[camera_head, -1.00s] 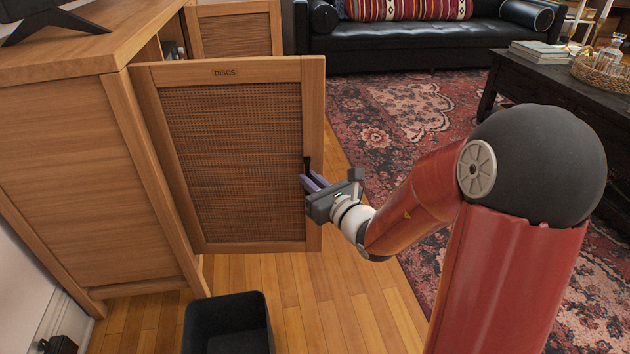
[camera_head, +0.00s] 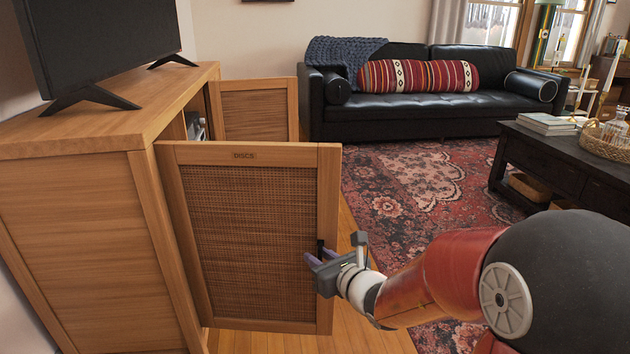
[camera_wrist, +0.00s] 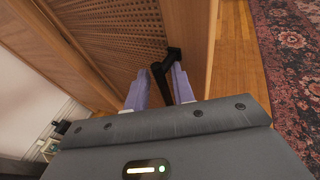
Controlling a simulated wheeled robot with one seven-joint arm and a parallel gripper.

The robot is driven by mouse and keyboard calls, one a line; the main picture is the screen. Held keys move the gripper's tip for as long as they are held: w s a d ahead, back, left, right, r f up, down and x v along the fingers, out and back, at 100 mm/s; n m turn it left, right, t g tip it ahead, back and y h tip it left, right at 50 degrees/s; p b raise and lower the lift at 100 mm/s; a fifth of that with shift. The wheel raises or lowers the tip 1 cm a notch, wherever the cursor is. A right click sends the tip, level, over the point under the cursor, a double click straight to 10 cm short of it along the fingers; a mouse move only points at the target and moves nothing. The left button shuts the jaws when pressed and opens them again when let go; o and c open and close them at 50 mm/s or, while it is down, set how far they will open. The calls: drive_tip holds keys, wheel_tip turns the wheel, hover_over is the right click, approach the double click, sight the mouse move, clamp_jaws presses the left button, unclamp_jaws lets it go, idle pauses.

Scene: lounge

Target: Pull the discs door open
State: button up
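The discs door (camera_head: 250,235), a wood frame with a woven panel and the label DISCS, stands swung wide out from the cabinet (camera_head: 80,240). Its black handle (camera_head: 320,248) is near the door's free edge. My gripper (camera_head: 321,258) is at this handle. In the wrist view, the handle (camera_wrist: 163,85) lies between my two purple fingers (camera_wrist: 159,90), nearer the right one. The fingers look spread, with a gap left of the handle. Contact with the right finger cannot be told.
Another woven door (camera_head: 255,112) of the cabinet stands open behind. A television (camera_head: 100,40) is on top. A patterned rug (camera_head: 420,190), a black sofa (camera_head: 430,110) and a dark coffee table (camera_head: 560,160) lie beyond. Bare wood floor is right of the door.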

drive_tip(key=t+y+p, duration=0.2)
drive_tip(key=p, duration=0.1)
approach(303, 169)
drive_tip(key=shift+n, duration=0.4)
drive_tip(key=x, duration=0.5)
